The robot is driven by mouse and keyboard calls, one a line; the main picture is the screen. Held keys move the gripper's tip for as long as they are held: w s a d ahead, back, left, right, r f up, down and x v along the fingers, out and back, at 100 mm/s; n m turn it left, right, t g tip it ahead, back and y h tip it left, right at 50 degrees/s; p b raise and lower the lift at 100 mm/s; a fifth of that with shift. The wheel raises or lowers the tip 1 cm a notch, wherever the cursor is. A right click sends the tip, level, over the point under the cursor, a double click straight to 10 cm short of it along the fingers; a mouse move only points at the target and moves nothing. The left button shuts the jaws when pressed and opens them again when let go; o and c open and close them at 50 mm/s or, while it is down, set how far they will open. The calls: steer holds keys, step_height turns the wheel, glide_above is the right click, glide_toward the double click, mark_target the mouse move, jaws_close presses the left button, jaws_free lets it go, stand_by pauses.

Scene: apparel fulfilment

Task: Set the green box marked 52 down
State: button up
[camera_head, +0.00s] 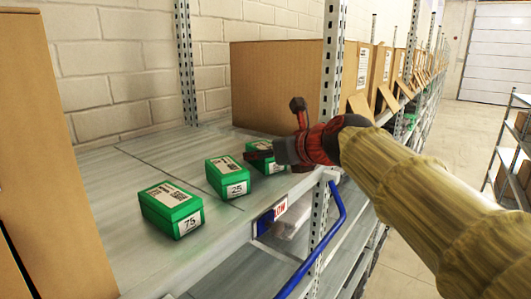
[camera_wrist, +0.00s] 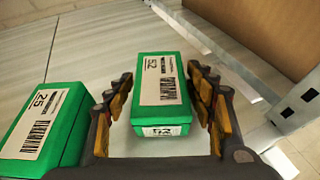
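The green box marked 52 (camera_wrist: 160,88) sits upright on the grey shelf, with its white label facing up in the wrist view. In the head view the box (camera_head: 258,146) is partly hidden behind my gripper. My gripper (camera_head: 268,154) reaches in from the right, low over the shelf's front edge. In the wrist view its two fingers (camera_wrist: 161,75) stand on either side of the box. Narrow gaps show between the fingers and the box sides, so the gripper looks open around it. Contact at the fingertips is hard to judge.
Green boxes marked 25 (camera_head: 228,176) and 75 (camera_head: 172,209) stand to the left on the shelf (camera_head: 110,170). A large carton (camera_head: 275,85) is behind. A perforated metal post (camera_head: 333,55) rises close to my arm. Bare shelf lies behind the green boxes.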

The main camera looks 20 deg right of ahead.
steer(key=shift+o, duration=0.4)
steer(key=shift+r, duration=0.15)
steer(key=shift+s+d+r, duration=0.1)
steer(key=shift+s+r, duration=0.05)
steer(key=shift+s, duration=0.1)
steer(key=b+v, duration=0.2)
steer(key=v, duration=0.9)
steer(key=shift+s, duration=0.25)
